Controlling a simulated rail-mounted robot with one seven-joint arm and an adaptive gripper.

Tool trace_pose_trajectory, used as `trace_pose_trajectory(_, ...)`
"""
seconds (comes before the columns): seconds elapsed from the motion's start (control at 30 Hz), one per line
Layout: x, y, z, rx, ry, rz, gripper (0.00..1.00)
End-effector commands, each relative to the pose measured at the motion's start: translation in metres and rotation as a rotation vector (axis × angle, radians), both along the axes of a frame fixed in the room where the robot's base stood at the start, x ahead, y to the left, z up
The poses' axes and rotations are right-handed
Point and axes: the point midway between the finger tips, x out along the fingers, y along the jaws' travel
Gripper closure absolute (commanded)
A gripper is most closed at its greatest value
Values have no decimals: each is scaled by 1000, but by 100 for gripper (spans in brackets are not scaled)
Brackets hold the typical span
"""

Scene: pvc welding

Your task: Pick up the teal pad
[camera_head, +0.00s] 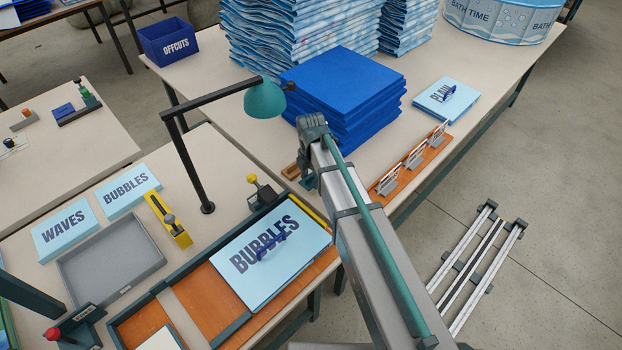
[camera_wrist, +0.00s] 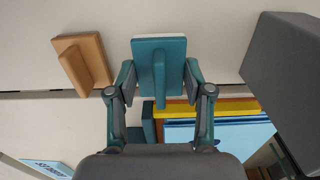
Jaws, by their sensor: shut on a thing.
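The teal pad (camera_wrist: 173,48) is a flat teal plate with a raised bar-shaped grip along its middle, seen from above in the wrist view. My gripper (camera_wrist: 160,78) is shut on it, with one finger at each side of the pad. I cannot tell whether the pad touches the table beneath. In the head view my arm hides most of the gripper and pad; a small teal part (camera_head: 308,183) shows beside the arm, and I cannot tell whether it is pad or finger.
A tan pad (camera_wrist: 82,65) with a similar grip lies left of the teal pad. A blue sheet stack (camera_head: 345,85) stands behind my arm. An orange rack (camera_head: 408,165) is to the right. A lamp (camera_head: 265,98) and a BUBBLES board (camera_head: 270,255) are on the near table.

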Motion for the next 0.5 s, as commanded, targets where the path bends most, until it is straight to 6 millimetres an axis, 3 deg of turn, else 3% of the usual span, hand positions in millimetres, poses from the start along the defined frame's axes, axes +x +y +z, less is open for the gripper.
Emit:
trace_pose_trajectory(0.07,0,0,18,1,-1,0,78)
trace_pose_trajectory(0.27,-33,-5,54,1,-2,0,78)
trace_pose_trajectory(0.4,-57,-9,84,0,-1,1,78)
trace_pose_trajectory(0.5,-85,-13,90,0,0,2,78)
